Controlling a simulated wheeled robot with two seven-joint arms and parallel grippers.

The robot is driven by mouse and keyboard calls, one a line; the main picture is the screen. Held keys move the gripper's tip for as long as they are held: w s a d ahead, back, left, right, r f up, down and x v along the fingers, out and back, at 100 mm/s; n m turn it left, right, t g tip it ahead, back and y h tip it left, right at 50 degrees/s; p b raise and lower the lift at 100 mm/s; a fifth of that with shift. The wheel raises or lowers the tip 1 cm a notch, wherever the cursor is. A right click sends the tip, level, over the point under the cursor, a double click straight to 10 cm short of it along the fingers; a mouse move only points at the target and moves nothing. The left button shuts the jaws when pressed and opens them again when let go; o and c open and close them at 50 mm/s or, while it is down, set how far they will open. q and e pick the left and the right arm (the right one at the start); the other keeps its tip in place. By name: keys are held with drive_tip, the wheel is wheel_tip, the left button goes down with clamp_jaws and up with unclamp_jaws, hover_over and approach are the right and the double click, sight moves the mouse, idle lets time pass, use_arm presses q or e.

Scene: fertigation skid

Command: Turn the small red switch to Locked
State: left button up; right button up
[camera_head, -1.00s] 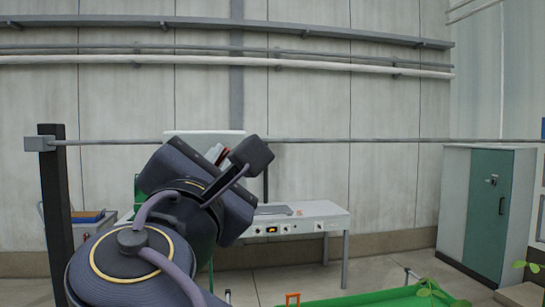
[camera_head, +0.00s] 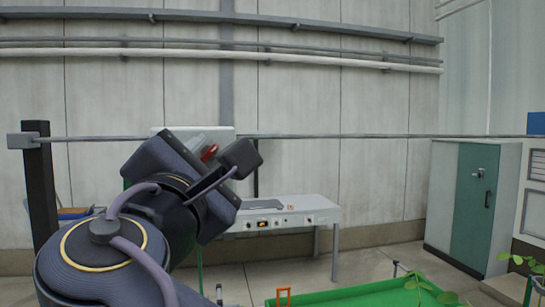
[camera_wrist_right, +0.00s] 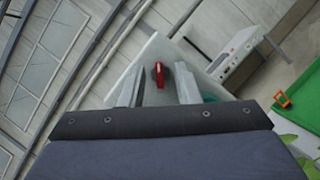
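The small red switch (camera_wrist_right: 160,74) shows in the right wrist view, on a round dark base on the face of a pale panel box (camera_wrist_right: 155,48). Its handle lies nearly upright in that view. My right gripper (camera_wrist_right: 158,82) is open, with one pale finger on each side of the switch and a gap on both sides; it does not appear to touch it. In the head view my right gripper (camera_head: 205,172) covers most of the panel box, and a bit of the red switch (camera_head: 209,152) shows past it. I cannot read any Locked marking. My left gripper is out of view.
A white bench with controls (camera_head: 300,218) stands behind to the right. A green-and-grey cabinet (camera_head: 470,200) is farther right. A green tray (camera_head: 360,297) with an orange frame (camera_head: 283,294) and leaves is low in front. A dark post (camera_head: 40,185) stands at the left.

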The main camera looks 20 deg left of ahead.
drive_tip(key=b+v, duration=0.2)
drive_tip(key=v, duration=0.5)
drive_tip(key=shift+s+f, duration=0.15)
drive_tip(key=shift+s, duration=0.25)
drive_tip(key=shift+d, duration=0.1)
